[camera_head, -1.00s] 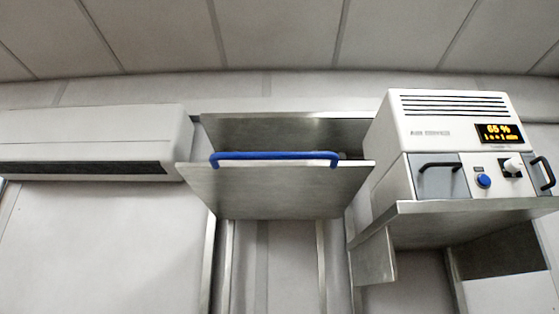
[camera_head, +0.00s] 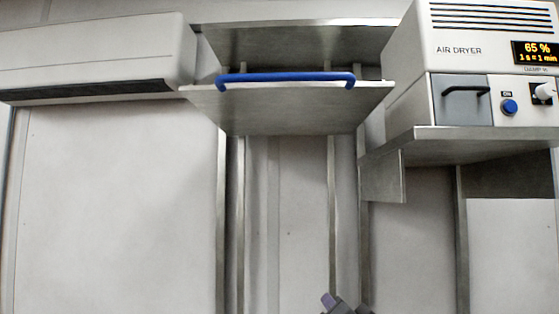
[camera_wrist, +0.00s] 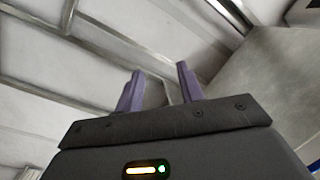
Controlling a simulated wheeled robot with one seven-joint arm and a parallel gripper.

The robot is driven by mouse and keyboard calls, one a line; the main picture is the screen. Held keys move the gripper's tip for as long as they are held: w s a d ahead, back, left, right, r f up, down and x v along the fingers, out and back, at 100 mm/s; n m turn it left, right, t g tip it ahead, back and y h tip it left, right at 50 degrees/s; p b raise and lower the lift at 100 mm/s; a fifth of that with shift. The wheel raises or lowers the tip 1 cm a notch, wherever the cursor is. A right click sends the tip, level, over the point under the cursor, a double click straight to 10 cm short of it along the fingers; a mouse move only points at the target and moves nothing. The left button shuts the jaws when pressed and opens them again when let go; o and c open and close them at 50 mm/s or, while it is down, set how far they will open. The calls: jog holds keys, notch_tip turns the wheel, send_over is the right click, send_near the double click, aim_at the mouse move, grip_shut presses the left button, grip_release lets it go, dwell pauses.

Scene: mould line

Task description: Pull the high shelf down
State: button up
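The high shelf (camera_head: 290,110) is a grey metal shelf, high on the wall at the upper middle of the head view. A blue bar handle (camera_head: 285,78) runs along its front edge. My gripper (camera_wrist: 159,88) shows two purple fingers with a clear gap and nothing between them. In the head view only a purple fingertip and a dark part of my gripper (camera_head: 338,302) show at the bottom edge, well below the shelf. A grey metal surface fills the right of the wrist view; I cannot tell which shelf it belongs to.
A white air dryer (camera_head: 408,52) stands on a metal shelf (camera_head: 470,145) to the right, with a bracket plate hanging below. A white wall unit (camera_head: 90,55) is at the left. The wall below the high shelf is free apart from vertical metal rails (camera_head: 332,200).

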jog(key=s+a+r+t+y+p, duration=0.1)
jog(key=s+r+t+y, duration=0.1)
jog(key=r, duration=0.7)
jog(key=s+a+r+t+y+p, duration=0.1)
jog(key=a+r+t+y, duration=0.1)
jog(key=r, duration=0.8)
jog(key=n+y+p, duration=0.2)
jog(key=y, duration=0.7)
send_near(285, 80)
jog(key=a+f+v, duration=0.1)
jog(key=v, duration=0.4)
jog(key=shift+w+d+r+t, duration=0.15)
jog(key=shift+w+r+t, duration=0.2)
jog(key=shift+w+t, duration=0.05)
jog(key=p+x, duration=1.1)
jog(key=x, duration=0.5)
jog(key=shift+r, duration=0.25)
jog(key=shift+w+a+r+p, duration=0.25)
jog(key=shift+w+r+p, duration=0.1)
jog(key=shift+p, duration=0.2)
